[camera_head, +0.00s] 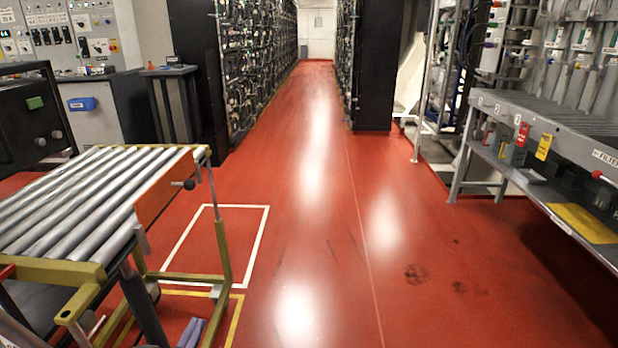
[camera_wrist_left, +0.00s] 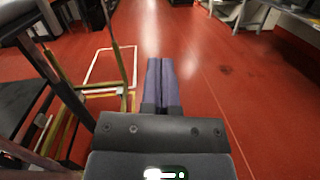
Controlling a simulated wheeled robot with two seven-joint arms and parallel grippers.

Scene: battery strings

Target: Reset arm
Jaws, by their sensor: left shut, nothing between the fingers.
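In the left wrist view my left gripper (camera_wrist_left: 160,62) points forward over the red floor. Its two fingers lie side by side, shut, with nothing held. The rest of the left arm is mostly out of the head view. My right gripper is in neither view.
A roller cart (camera_head: 158,192) with a yellow frame stands at the left, close to my left gripper. A grey bench (camera_head: 540,115) stands at the right. The red floor (camera_head: 320,220) is clear down the aisle between tall black racks (camera_head: 376,70).

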